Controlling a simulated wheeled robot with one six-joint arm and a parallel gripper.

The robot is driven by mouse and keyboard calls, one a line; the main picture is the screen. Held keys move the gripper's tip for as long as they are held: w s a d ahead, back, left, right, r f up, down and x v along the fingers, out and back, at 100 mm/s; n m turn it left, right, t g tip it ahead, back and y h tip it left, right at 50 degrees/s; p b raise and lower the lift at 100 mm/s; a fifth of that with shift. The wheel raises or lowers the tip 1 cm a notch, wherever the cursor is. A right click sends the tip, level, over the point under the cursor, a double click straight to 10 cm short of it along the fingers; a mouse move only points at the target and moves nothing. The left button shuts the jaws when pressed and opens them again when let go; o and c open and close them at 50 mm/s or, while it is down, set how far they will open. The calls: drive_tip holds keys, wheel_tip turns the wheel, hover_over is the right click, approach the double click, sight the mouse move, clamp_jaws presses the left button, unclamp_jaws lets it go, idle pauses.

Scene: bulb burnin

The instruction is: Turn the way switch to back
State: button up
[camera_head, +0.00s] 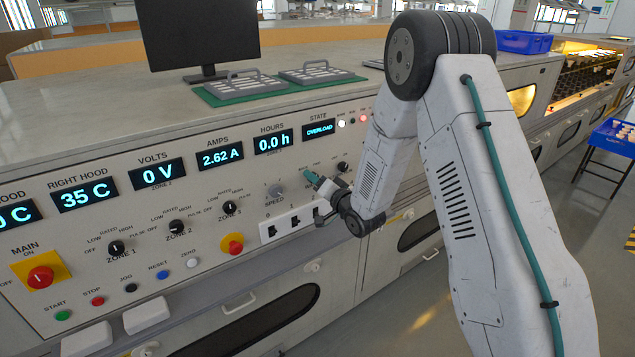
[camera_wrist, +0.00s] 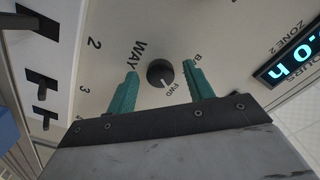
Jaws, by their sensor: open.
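The knob's pointer seems to face FWD. My gripper (camera_wrist: 160,71) is open, with one teal finger on each side of the knob and visible gaps. In the head view my gripper (camera_head: 312,179) is at the panel, right of the speed knob, and the way switch cannot be made out clearly there.
The state display (camera_head: 319,129) reads OVERLOAD. A monitor (camera_head: 204,35) and trays (camera_head: 316,72) stand on top.

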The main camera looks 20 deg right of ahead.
drive_tip(key=c, duration=1)
drive_tip(key=shift+n, duration=0.3)
drive_tip(key=n, duration=1.1)
drive_tip(key=shift+n, duration=0.3)
drive_tip(key=o, duration=1)
